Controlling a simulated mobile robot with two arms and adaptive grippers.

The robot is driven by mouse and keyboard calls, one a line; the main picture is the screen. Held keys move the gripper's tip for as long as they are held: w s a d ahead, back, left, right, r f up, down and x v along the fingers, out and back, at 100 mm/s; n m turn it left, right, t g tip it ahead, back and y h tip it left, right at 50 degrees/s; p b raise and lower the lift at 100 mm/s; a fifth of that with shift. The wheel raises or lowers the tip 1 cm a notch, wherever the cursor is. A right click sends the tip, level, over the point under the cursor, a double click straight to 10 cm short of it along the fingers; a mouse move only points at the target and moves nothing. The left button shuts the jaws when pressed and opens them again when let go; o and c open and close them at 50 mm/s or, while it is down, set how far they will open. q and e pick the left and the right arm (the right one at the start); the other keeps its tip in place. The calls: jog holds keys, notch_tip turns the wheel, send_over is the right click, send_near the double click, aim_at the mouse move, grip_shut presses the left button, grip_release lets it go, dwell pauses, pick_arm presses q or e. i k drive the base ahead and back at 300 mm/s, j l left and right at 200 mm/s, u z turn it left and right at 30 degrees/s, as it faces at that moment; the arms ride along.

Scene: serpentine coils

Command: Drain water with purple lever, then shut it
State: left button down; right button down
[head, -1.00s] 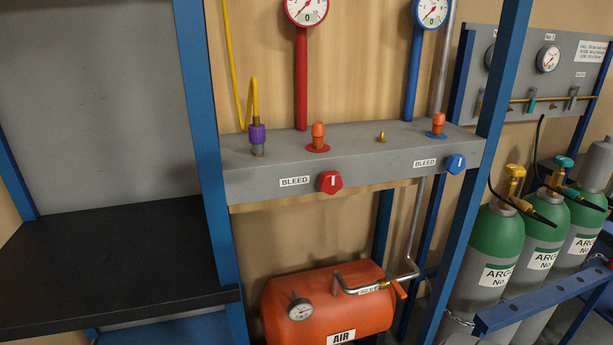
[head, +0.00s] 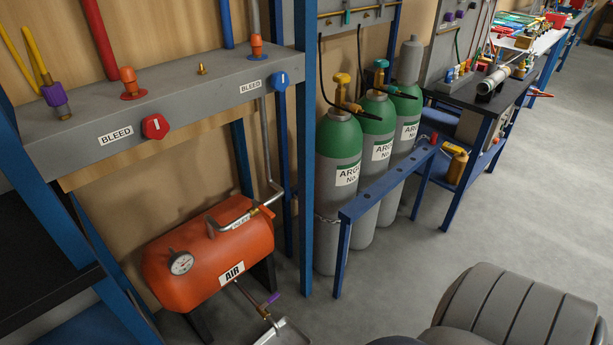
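The purple lever (head: 272,299) is in the head view, low under the orange air tank (head: 207,252). It sits at the lower end of a thin drain pipe (head: 246,293) that comes from the tank's underside. Below it the corner of a grey tray (head: 284,334) shows, cut off by the bottom edge. Whether any water runs cannot be told. The tank has a round gauge and an "AIR" label. Neither of my grippers is in view.
A grey manifold (head: 190,103) with red and blue bleed knobs runs above the tank. A blue frame post (head: 306,150) stands right of the tank. Several green-topped argon cylinders (head: 338,150) stand behind a blue rail (head: 372,198). Grey floor (head: 470,240) is open at right.

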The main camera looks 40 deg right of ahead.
aim_at(275, 296)
jog(key=k+z, duration=0.1)
jog(key=z, duration=0.85)
